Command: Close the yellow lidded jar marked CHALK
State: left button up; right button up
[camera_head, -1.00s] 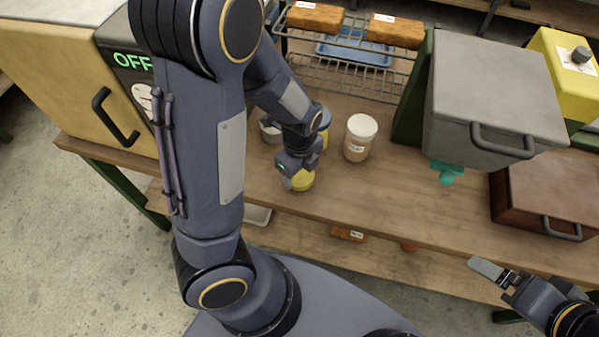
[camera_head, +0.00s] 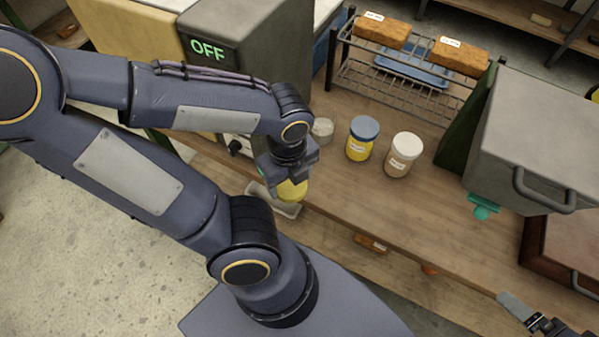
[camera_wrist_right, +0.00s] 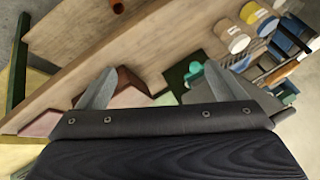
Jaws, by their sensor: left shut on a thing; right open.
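My left gripper (camera_head: 286,172) is shut on a round yellow thing (camera_head: 293,190), which looks like a lid, near the bench's front edge. The gripper partly covers it. Behind it stands a small pale jar with no lid visible (camera_head: 322,130); its label cannot be read. To its right are a yellow jar with a blue lid (camera_head: 361,139) and an orange-tan jar with a white lid (camera_head: 403,155); their labels are too small to read. My right gripper (camera_wrist_right: 158,70) is open and empty in the right wrist view. It shows partly at the head view's lower right.
A grey tray (camera_head: 272,199) lies below the left gripper. A wire rack (camera_head: 397,91) with wooden blocks stands behind the jars. A box reading OFF (camera_head: 235,45) is at back left. A grey handled box (camera_head: 530,140) stands right. The bench front centre (camera_head: 400,215) is clear.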

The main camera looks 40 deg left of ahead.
dwell(0.3)
jog(key=shift+c, duration=0.8)
pick_arm(q)
jog(key=shift+w+r, duration=0.15)
pick_arm(e)
jog(key=shift+c, duration=0.4)
pick_arm(q)
jog(key=w+d+n, duration=0.1)
jog(key=w+n, duration=0.6)
jog(key=w, duration=0.1)
jog(key=w+d+n, duration=0.2)
jog(key=w+n, duration=0.4)
jog(key=w, duration=0.2)
jog(key=w+d+n, duration=0.2)
jog(key=w+n, duration=0.5)
jog(key=w, duration=0.1)
jog(key=shift+w+d+r+n, duration=0.15)
jog(key=shift+w+r+n, duration=0.05)
jog(key=shift+w+n, duration=0.1)
pick_arm(e)
jog(key=shift+c, duration=0.5)
